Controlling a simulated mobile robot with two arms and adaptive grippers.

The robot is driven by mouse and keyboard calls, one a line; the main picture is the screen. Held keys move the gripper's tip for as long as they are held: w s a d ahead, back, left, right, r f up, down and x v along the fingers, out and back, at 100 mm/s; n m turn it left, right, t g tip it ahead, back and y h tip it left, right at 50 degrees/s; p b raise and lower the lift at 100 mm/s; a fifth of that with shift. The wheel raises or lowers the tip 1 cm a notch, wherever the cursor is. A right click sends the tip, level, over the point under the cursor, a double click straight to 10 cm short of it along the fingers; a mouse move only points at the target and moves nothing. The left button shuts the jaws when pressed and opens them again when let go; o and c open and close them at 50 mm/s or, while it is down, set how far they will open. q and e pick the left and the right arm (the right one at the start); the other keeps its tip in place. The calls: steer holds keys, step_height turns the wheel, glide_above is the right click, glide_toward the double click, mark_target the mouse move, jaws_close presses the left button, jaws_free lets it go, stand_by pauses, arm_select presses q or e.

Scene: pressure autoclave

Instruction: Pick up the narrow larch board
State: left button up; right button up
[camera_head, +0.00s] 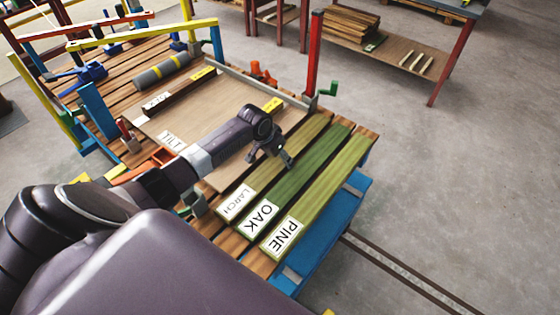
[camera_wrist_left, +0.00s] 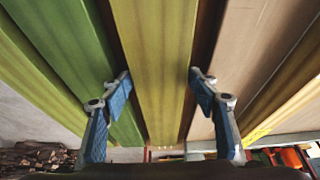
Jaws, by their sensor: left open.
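The narrow larch board (camera_head: 296,142) is a yellowish plank labelled LARCH at its near end. It lies on the slatted wooden bench top, left of the green oak board (camera_head: 295,178) and the pine board (camera_head: 325,195). My left gripper (camera_head: 284,160) is over the middle of the larch board and hides part of it. In the left wrist view the larch board (camera_wrist_left: 158,50) runs between the two open fingers of the left gripper (camera_wrist_left: 160,88). No contact with the board can be made out. My right gripper is not in view.
A tan panel (camera_head: 213,105) labelled TILT lies left of the larch board. A red post (camera_head: 314,55) and a green handle (camera_head: 328,88) stand near the boards' far ends. A second table (camera_head: 440,65) stands at the back right.

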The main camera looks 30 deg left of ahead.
arm_select(q)
steer(key=shift+c, duration=0.3)
steer(key=c, duration=1.3)
steer(key=shift+w+r, duration=0.1)
steer(key=shift+r, duration=0.1)
